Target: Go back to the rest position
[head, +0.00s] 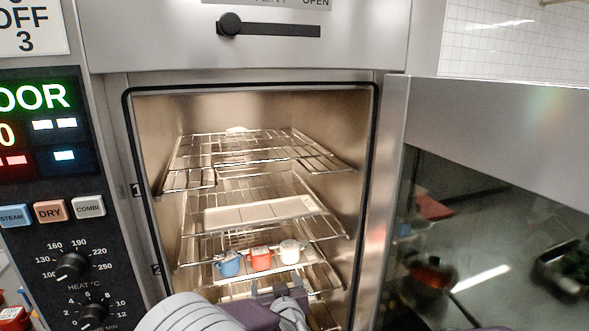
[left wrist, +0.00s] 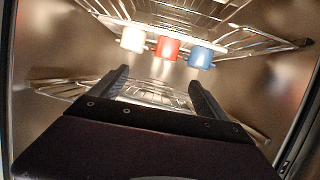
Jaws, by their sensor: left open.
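My left gripper (head: 280,292) is at the lower front of the open oven. In the left wrist view its two dark fingers (left wrist: 160,88) stand wide apart with nothing between them. A blue cup (head: 228,264), a red cup (head: 260,259) and a white cup (head: 290,252) stand in a row on a lower rack, just beyond the gripper and apart from it. The left wrist view also shows the white cup (left wrist: 132,38), the red cup (left wrist: 168,47) and the blue cup (left wrist: 200,57) past the fingertips. My right gripper is in neither view.
A pale tray (head: 262,213) lies on the middle rack above the cups. The upper wire rack (head: 250,160) holds a small pale item at the back. The oven door (head: 490,130) stands open at the right. The control panel (head: 62,230) is at the left.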

